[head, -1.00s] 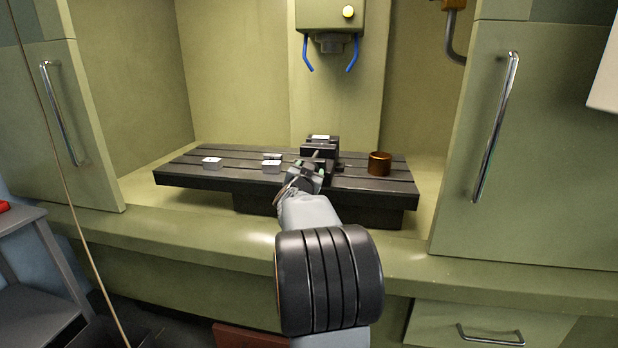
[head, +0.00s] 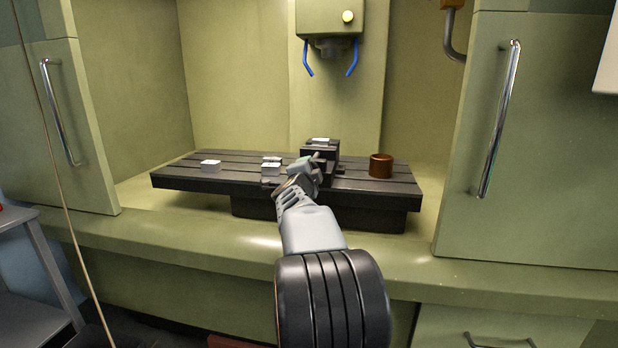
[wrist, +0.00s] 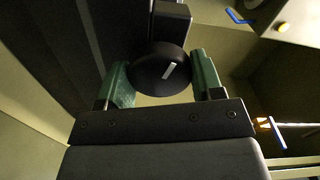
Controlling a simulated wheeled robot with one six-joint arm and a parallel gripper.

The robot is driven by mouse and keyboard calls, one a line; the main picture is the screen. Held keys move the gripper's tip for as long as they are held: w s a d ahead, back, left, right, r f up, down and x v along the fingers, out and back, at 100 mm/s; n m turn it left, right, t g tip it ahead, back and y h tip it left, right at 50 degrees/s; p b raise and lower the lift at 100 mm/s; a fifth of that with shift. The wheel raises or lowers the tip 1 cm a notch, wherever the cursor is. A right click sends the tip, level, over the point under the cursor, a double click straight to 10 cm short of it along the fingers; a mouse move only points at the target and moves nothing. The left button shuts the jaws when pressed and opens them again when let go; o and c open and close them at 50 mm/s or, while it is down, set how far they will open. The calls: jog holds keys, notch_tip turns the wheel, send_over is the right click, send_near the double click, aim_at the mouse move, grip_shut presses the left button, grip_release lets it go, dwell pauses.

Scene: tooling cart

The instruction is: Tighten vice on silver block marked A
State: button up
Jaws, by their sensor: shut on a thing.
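The dark vice (head: 332,151) stands on the slotted machine table, right of its middle. A silver block (head: 320,141) with a white top sits at the vice; its marking is too small to read. My gripper (head: 312,163) is at the near side of the vice. In the wrist view, my gripper (wrist: 164,76) has its green fingers on both sides of the vice's round black knob (wrist: 150,80), shut on it. The knob bears a white line, tilted from upright. The block does not show in the wrist view, and my arm hides part of the vice in the head view.
Several more silver blocks lie left of the vice: one far left (head: 210,166) and two close together (head: 271,168). A copper-coloured cup (head: 381,166) stands to the right on the machine table (head: 200,181). The spindle head (head: 330,20) with blue nozzles hangs above. Cabinet doors flank the opening.

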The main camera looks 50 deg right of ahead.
jog(key=m+b, duration=0.2)
jog(key=m, duration=0.3)
jog(key=shift+w+a+f, duration=0.1)
jog(key=shift+f, duration=0.05)
jog(key=m+b, duration=0.2)
jog(key=m, duration=0.4)
jog(key=shift+b, duration=0.35)
jog(key=m+b, duration=0.2)
jog(key=m, duration=0.4)
jog(key=m+b, duration=0.2)
jog(key=m, duration=0.3)
jog(key=shift+m+b, duration=0.3)
jog(key=shift+b, duration=0.05)
jog(key=m+b, duration=0.2)
jog(key=m, duration=0.3)
jog(key=shift+m, duration=0.3)
jog(key=m+b, duration=0.2)
jog(key=m, duration=0.6)
jog(key=m+b, duration=0.1)
jog(key=m, duration=0.1)
jog(key=shift+r+m+b, duration=0.2)
jog(key=shift+m+b, duration=0.1)
jog(key=shift+m, duration=0.1)
jog(key=m, duration=0.5)
jog(key=shift+r+m, duration=0.15)
jog(key=shift+m, duration=0.15)
